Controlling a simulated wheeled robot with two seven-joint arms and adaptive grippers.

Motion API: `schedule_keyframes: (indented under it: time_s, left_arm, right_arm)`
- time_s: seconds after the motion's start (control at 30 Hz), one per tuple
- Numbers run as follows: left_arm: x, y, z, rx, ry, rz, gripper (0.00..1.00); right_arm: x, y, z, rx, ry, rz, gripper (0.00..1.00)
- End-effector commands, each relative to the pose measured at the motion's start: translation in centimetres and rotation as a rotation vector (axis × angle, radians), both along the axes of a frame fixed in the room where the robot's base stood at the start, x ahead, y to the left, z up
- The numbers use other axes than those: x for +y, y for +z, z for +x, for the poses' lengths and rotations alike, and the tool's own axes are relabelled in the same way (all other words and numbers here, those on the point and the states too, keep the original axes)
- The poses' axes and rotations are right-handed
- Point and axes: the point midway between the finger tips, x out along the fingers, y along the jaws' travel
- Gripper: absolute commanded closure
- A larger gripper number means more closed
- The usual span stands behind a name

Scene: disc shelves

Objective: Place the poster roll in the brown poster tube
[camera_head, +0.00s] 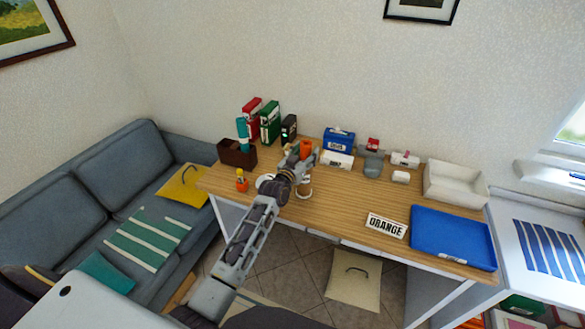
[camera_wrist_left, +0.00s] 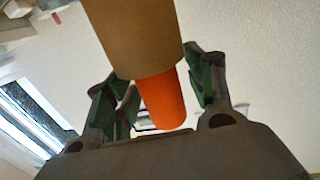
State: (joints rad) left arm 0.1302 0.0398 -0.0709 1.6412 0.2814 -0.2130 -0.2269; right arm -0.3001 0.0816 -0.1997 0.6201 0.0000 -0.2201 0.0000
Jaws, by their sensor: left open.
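My left gripper (camera_wrist_left: 158,95) is open, with one finger on each side of the roll. Contact cannot be told. My right gripper is not in view.
The desk (camera_head: 340,215) also holds binders (camera_head: 270,122), a dark brown box (camera_head: 237,153), an orange pencil cup (camera_head: 242,184), an ORANGE sign (camera_head: 386,226), a blue tray (camera_head: 452,238) and a white tray (camera_head: 456,184). A grey sofa (camera_head: 130,165) stands at left.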

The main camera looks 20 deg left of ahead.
Motion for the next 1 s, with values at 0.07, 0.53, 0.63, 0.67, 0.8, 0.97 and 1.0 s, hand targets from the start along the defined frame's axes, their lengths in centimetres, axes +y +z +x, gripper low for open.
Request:
schedule_keyframes:
  time_s: [0.07,0.53,0.63,0.67,0.8,0.97,1.0]
  left_arm:
    - [0.1,-0.3,-0.7,0.002,0.0,0.001,0.45]
    - [0.6,0.2,-4.9,-0.006,0.001,0.0,0.45]
    - [0.8,0.2,-5.8,-0.007,0.001,0.001,0.45]
    - [0.8,0.3,-6.1,-0.007,0.001,0.001,0.45]
    - [0.9,0.3,-7.4,-0.008,0.001,0.001,0.45]
    - [1.1,0.3,-8.8,-0.008,0.0,0.0,0.45]
    - [1.2,0.3,-9.1,-0.009,0.001,0.0,0.45]
  right_arm:
    - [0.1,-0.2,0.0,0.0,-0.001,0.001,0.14]
    - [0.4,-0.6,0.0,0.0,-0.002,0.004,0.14]
    - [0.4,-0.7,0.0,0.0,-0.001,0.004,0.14]
    - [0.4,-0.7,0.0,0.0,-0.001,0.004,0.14]
    - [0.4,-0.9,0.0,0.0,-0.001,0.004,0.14]
    - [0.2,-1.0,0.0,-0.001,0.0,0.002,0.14]
    - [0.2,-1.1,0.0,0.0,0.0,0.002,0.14]
